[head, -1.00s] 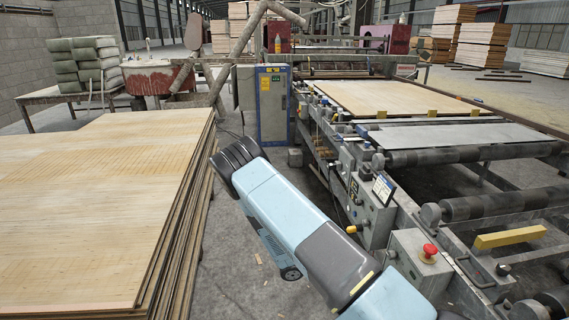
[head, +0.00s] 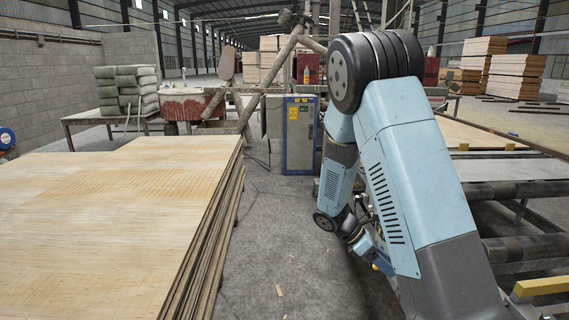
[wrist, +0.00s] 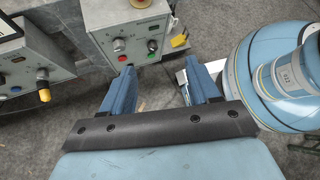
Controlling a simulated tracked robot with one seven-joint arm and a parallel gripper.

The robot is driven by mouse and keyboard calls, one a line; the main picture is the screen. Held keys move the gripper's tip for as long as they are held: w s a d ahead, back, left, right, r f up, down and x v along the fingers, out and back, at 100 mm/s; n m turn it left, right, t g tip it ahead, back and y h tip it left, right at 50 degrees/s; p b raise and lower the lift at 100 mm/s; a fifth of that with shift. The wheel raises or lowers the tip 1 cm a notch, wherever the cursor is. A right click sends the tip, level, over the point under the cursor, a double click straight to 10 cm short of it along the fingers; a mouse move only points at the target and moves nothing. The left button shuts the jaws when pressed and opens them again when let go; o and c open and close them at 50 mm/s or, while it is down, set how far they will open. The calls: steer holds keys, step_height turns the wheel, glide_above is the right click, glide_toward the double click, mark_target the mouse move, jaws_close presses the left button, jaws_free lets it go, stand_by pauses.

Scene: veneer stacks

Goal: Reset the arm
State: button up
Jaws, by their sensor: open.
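My gripper (wrist: 160,68) shows in the wrist view with its two blue fingers spread apart and nothing between them. A grey control box (wrist: 112,35) with red and green buttons is just beyond the left finger; I cannot tell whether they touch. In the head view my blue and grey arm is folded, with its elbow raised high and its forearm hanging down toward the floor. The gripper's fingers are not clear in that view, hidden behind the upper arm.
A tall veneer stack (head: 110,190) fills the left. The roller conveyor (head: 520,190) runs along the right behind my arm. A blue and grey cabinet (head: 299,135) stands ahead. Bare concrete floor (head: 275,240) lies between stack and arm.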

steer(key=s+a+r+m+t+y, duration=0.2)
steer(key=s+r+m+t+y, duration=0.2)
steer(key=s+r+m, duration=0.4)
steer(key=s+a+r+m+t+y, duration=0.2)
steer(key=s+r+m+t+y, duration=0.3)
steer(key=r, duration=1.4)
steer(key=s+m, duration=0.4)
steer(key=s, duration=0.4)
steer(key=shift+s+a+r+y, duration=0.15)
steer(key=shift+a+r+y, duration=0.15)
steer(key=shift+r+y, duration=0.1)
